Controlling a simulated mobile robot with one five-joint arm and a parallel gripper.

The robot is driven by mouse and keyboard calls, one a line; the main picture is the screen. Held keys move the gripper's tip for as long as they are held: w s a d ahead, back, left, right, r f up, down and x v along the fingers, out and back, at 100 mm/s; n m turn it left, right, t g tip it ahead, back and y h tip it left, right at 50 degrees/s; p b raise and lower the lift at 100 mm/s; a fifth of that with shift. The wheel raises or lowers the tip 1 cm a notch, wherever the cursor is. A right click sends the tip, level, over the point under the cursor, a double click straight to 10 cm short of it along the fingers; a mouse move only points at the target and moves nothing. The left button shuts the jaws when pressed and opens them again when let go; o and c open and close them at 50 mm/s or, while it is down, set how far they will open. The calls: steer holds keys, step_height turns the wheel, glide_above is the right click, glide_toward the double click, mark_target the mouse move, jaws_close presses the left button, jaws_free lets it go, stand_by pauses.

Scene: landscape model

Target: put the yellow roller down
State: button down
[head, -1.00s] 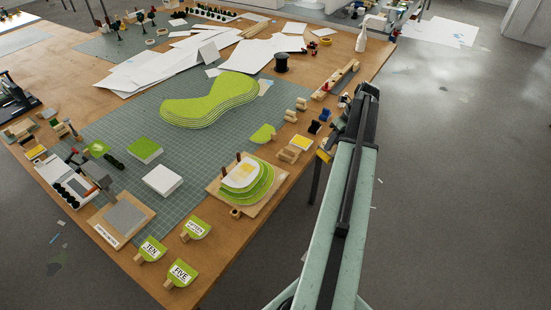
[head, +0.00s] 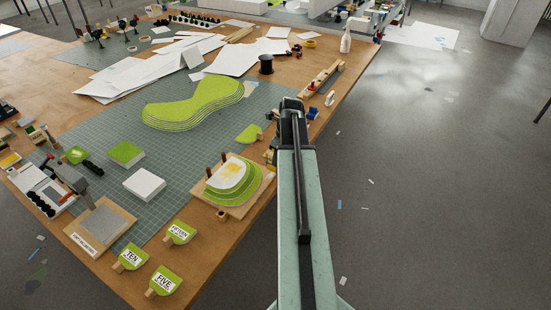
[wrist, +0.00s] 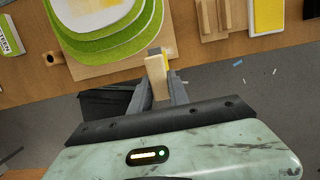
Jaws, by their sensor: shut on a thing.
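The yellow roller (wrist: 157,78) shows in the wrist view as a pale wooden piece with a thin yellow strip along its right side. My gripper (wrist: 160,84) is shut on it, with grey fingers on both sides. The roller overlaps the table edge in this view, just below the layered model's board. I cannot tell its height above the table. In the head view my arm hides the fingers and most or all of the roller.
The wooden table (head: 222,255) carries a layered green model (head: 228,183) near my gripper. In the wrist view wooden blocks (wrist: 212,20) and a yellow pad (wrist: 268,16) lie at the upper right. Green signs (head: 165,281) stand near the front. Open floor (head: 430,190) lies to the right.

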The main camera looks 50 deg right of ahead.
steer(key=w+d+f+b, duration=0.1)
steer(key=w+d, duration=1)
steer(key=shift+w+f+b, duration=0.15)
steer(key=shift+f+b, duration=2.4)
steer(key=c, duration=1.3)
jaws_free()
steer(key=shift+r, duration=0.1)
steer(key=shift+o, duration=0.2)
step_height(320, 180, up, 13)
steer(key=s+p, duration=0.2)
steer(key=p, duration=1.1)
steer(key=shift+s+d, duration=0.15)
steer(key=shift+d, duration=0.2)
